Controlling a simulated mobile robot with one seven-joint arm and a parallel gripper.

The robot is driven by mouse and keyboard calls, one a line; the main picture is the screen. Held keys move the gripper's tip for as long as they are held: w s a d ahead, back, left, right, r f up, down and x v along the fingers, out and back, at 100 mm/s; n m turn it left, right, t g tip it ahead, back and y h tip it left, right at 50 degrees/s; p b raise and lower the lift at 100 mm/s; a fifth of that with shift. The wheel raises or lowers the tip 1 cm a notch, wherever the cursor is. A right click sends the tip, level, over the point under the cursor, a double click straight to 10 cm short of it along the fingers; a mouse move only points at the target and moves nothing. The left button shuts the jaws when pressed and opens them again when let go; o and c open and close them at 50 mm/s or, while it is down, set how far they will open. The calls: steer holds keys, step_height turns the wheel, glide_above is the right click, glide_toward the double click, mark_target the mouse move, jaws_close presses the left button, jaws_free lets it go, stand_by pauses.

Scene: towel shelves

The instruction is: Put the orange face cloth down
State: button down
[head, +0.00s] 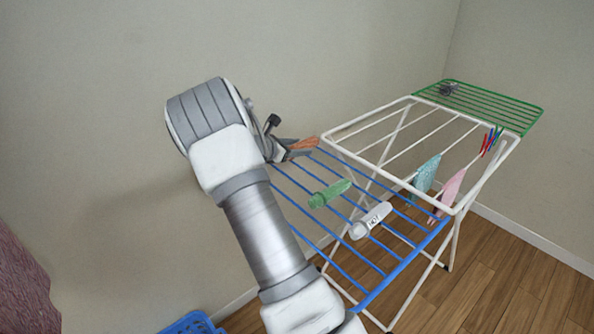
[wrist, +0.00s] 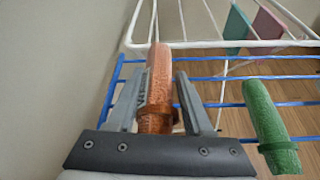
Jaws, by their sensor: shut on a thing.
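The orange face cloth (wrist: 160,75) is a rolled orange bundle with a darker band near its close end. My gripper (wrist: 157,95) is shut on it, one finger on each side in the wrist view. In the head view the orange cloth (head: 304,143) shows at the tip of my gripper (head: 290,149), over the far left end of the blue rack wing. The cloth points away from the gripper toward the white frame. I cannot tell whether it touches the blue bars.
The blue wing (head: 345,262) of the drying rack holds a rolled green cloth (head: 329,193) and a rolled white cloth (head: 371,220). A teal cloth (head: 426,175) and a pink cloth (head: 451,192) hang from the white frame (head: 372,122). A green wing (head: 497,108) is behind.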

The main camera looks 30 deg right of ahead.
mark_target(296, 175)
steer(key=shift+s+a+f, duration=0.7)
steer(key=shift+a+f, duration=0.1)
steer(key=shift+a, duration=0.15)
steer(key=shift+f+b, duration=0.45)
steer(key=shift+f, duration=1.45)
steer(key=shift+f, duration=0.2)
steer(key=shift+c, duration=1.5)
jaws_free()
steer(key=shift+r, duration=0.15)
